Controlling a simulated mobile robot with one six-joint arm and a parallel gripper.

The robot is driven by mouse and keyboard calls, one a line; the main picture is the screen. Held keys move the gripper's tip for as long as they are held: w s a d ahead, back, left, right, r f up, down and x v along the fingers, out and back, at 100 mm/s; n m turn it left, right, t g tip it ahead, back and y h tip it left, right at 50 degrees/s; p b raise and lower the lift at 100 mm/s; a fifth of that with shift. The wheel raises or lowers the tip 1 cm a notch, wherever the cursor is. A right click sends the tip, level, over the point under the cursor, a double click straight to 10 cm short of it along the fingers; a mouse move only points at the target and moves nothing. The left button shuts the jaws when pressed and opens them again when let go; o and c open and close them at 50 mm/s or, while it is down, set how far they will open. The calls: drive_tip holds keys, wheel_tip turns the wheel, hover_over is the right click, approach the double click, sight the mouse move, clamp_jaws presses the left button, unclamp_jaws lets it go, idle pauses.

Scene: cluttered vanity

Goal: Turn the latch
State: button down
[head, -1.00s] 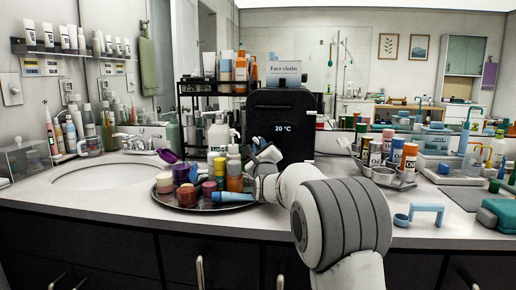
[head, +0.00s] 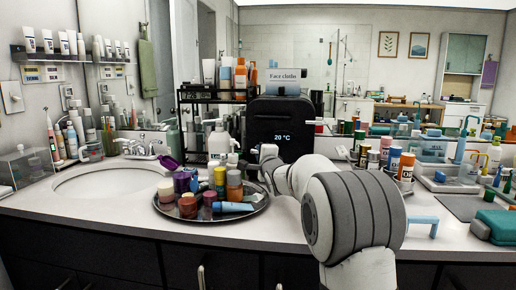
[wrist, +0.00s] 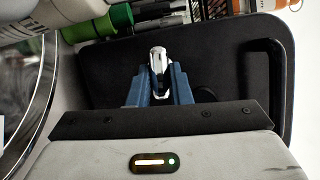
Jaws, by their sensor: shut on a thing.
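The black box (head: 281,122) with a "20 °C" display stands at the back of the counter. In the wrist view its dark front (wrist: 215,65) fills the middle, with a black bar handle (wrist: 287,85) at the right. A small silver latch (wrist: 158,54) sticks out from that front. My gripper (wrist: 158,74) has its blue fingers on either side of the latch and is shut on it. In the head view my gripper (head: 268,153) is at the box's lower front, and my arm hides part of it.
A round dark tray (head: 240,222) crowded with jars, bottles and a blue tube lies just left of my arm. A pump bottle (head: 218,142) stands behind it. A caddy of bottles (head: 405,183) is to the right. A sink (head: 105,183) is at the left.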

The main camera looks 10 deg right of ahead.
drive_tip(key=shift+n+p, duration=0.45)
drive_tip(key=shift+n, duration=0.15)
drive_tip(key=c, duration=1.3)
unclamp_jaws()
drive_tip(key=shift+s, duration=0.1)
drive_tip(key=s, duration=0.5)
drive_tip(key=s+p, duration=0.1)
drive_tip(key=s, duration=0.1)
drive_tip(key=shift+s+d, duration=0.3)
